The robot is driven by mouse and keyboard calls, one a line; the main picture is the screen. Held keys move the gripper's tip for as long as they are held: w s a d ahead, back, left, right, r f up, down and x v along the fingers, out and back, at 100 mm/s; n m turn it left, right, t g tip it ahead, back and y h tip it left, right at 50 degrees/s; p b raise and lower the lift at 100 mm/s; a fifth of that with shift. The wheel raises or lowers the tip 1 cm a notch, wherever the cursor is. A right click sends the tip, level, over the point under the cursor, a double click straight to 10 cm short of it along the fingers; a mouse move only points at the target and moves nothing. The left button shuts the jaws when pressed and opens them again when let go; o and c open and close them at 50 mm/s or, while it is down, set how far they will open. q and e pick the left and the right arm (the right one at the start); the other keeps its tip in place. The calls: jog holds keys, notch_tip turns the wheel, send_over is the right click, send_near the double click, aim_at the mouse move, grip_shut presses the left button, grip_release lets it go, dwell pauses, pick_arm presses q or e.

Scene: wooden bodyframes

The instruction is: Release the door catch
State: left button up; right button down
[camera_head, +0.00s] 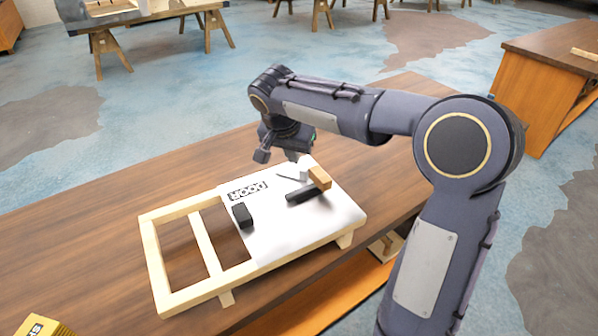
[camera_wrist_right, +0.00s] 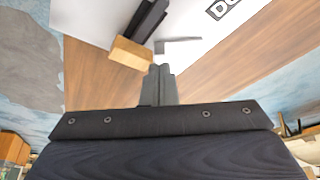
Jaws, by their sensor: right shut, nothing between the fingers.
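A white door panel (camera_head: 290,228) marked DOOR lies flat in a pale wooden frame (camera_head: 186,208) on the workbench. A black bar (camera_head: 302,193) with a tan wooden block (camera_head: 319,178) at its end sits on the panel near its far edge. They also show in the right wrist view, as the bar (camera_wrist_right: 146,20) and the block (camera_wrist_right: 130,53). A thin grey metal piece (camera_wrist_right: 178,44) lies beside them. My right gripper (camera_head: 298,158) is shut and empty just beyond these parts; its fingertips (camera_wrist_right: 162,72) appear close to the block. I cannot tell whether they touch.
A black block (camera_head: 242,215) stands on the panel's left edge. A yellow box (camera_head: 45,326) is at the bottom left. The brown workbench (camera_head: 110,240) is clear left of the frame. Another bench (camera_head: 545,90) stands at the right, with trestles behind.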

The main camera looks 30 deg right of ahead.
aim_at(303, 179)
pick_arm(q)
jog(key=shift+r, duration=0.25)
pick_arm(e)
jog(key=x, duration=1)
pick_arm(q)
jog(key=shift+f, duration=0.1)
pick_arm(e)
jog(key=shift+d, duration=0.1)
jog(key=shift+d+n, duration=0.45)
jog(key=shift+n, duration=0.25)
pick_arm(q)
jog(key=shift+f, duration=0.2)
pick_arm(e)
jog(key=shift+r, duration=0.1)
